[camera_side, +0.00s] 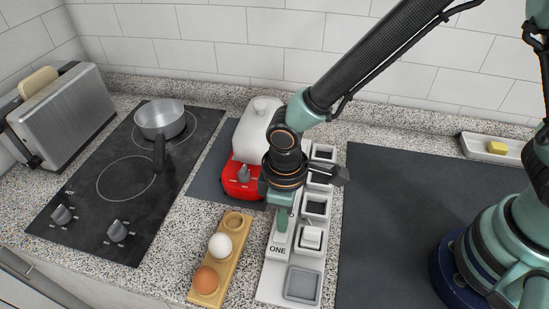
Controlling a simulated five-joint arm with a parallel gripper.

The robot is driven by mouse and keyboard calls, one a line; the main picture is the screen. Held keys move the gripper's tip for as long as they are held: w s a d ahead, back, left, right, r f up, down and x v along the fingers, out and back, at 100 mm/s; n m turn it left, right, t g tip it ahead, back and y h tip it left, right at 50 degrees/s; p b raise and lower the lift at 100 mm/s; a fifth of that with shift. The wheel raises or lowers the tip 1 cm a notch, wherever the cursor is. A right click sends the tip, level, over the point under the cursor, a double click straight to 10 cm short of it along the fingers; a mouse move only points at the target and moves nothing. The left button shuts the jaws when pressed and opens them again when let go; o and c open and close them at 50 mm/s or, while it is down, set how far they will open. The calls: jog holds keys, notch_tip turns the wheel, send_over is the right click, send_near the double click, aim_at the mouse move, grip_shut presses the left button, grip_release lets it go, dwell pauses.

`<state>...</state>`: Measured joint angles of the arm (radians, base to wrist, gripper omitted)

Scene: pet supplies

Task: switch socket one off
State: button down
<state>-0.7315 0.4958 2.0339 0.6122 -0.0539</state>
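A white socket strip (268,286) runs away from the front edge of the counter, with a label reading ONE near its front end. A white rocker switch (311,238) in a square frame sits right of the label. A grey square socket face (303,284) lies in front of it. My gripper (282,222) points down over the strip, just behind the label and left of that rocker. Its teal fingers overlap in this view, so their opening is unclear. I cannot tell whether they touch the strip. My wrist hides part of the strip behind.
A wooden egg holder (231,253) with a white egg (220,245) and a brown egg (206,279) stands close left. A red appliance (240,180) with a white top stands behind left. A hob (100,215) with a pan (160,118) lies farther left. The dark mat (420,220) at right is clear.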

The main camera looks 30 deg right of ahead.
notch_tip(320, 180, up, 7)
dwell(0.9)
jog(key=d+r+m+t, duration=0.2)
jog(key=d+r+m, duration=0.2)
jog(key=d+r, duration=0.3)
jog(key=d+r+m+t, duration=0.3)
jog(key=d+r+m, duration=0.2)
jog(key=d, duration=1.3)
notch_tip(320, 180, up, 3)
jog(key=shift+w+f+t, duration=0.1)
jog(key=shift+w+t, duration=0.15)
jog(key=shift+t, duration=0.05)
jog(key=shift+d, duration=0.1)
